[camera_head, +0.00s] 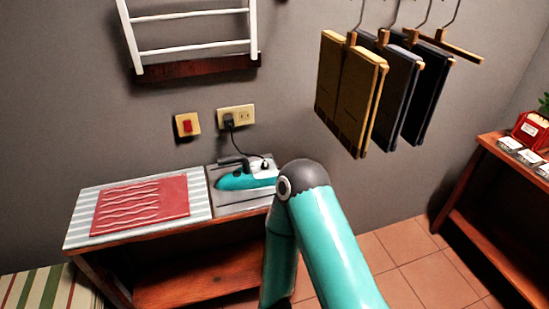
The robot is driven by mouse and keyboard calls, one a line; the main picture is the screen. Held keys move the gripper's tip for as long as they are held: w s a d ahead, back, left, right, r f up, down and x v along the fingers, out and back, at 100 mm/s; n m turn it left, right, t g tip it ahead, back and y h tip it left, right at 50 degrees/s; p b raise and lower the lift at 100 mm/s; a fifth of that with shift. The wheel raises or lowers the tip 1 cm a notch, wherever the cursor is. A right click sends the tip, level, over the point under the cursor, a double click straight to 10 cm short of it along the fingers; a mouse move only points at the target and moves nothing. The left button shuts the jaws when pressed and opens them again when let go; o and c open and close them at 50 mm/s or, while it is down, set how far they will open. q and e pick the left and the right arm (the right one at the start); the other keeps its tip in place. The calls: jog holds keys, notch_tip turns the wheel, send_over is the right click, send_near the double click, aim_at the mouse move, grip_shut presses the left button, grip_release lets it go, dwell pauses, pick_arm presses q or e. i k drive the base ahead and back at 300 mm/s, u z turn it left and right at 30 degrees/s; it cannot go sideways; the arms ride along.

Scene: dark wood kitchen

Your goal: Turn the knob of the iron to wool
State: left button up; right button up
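The teal and white iron (233,183) lies on a grey plate (228,202) at the right end of the ironing table. Its dark handle and black cord show at the top. Its right end is partly behind the elbow of a teal arm of mine. The knob is too small or hidden to make out, and so is its setting. That arm rises from the bottom of the picture and bends back down at the elbow. No gripper fingers show at its end. My other arm is not in view.
A red cloth (141,205) lies on the striped ironing table (85,211). A wall socket (236,118) holds the plug, beside a red switch (187,125). Folded trousers (348,92) hang at upper right. A wooden shelf (490,205) stands at right. Tiled floor between is clear.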

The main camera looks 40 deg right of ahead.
aim_at(265, 166)
jog(key=z, duration=0.9)
jog(key=k, duration=0.55)
jog(key=u, duration=0.05)
jog(key=i, duration=0.5)
jog(key=z, duration=0.05)
